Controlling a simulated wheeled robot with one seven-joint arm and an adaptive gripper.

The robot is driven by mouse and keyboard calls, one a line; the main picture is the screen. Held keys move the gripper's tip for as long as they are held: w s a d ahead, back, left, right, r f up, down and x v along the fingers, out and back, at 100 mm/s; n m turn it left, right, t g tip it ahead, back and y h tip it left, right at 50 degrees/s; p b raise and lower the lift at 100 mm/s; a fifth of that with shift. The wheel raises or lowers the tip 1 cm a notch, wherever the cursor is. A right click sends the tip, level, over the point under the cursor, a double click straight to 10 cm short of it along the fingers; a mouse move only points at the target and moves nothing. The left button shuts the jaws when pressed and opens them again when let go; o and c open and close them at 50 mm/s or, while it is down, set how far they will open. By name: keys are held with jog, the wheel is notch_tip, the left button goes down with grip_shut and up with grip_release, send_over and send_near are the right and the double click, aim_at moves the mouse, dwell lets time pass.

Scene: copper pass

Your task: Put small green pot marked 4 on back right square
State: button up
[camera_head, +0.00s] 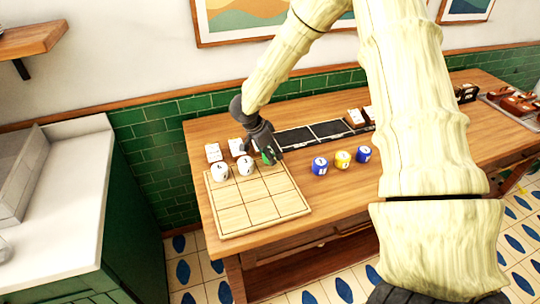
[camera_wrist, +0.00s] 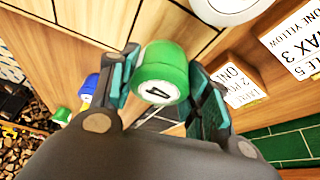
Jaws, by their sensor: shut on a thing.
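My gripper (camera_head: 268,154) is at the back right corner of the wooden grid board (camera_head: 250,212). It is shut on the green pot marked 4 (camera_wrist: 160,72), which sits between the two fingers in the wrist view, its number facing the camera. In the head view only a bit of the green pot (camera_head: 267,158) shows, partly hidden by the gripper. It is over or at the back right square; I cannot tell whether it touches the board. Two white pots stand on the back row, one at the left (camera_head: 219,171) and one in the middle (camera_head: 245,166).
Small cards (camera_head: 213,152) stand just behind the board, close to my gripper. A blue pot (camera_head: 319,166), a yellow pot (camera_head: 342,159) and another blue pot (camera_head: 363,154) stand to the right. A dark tray (camera_head: 325,130) lies behind them. The board's front squares are empty.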

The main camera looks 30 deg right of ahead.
jog(key=shift+f+p, duration=0.3)
jog(key=shift+f, duration=0.8)
jog(key=shift+f, duration=0.1)
jog(key=o, duration=1.1)
jog(key=b+v, duration=0.2)
jog(key=v, duration=1)
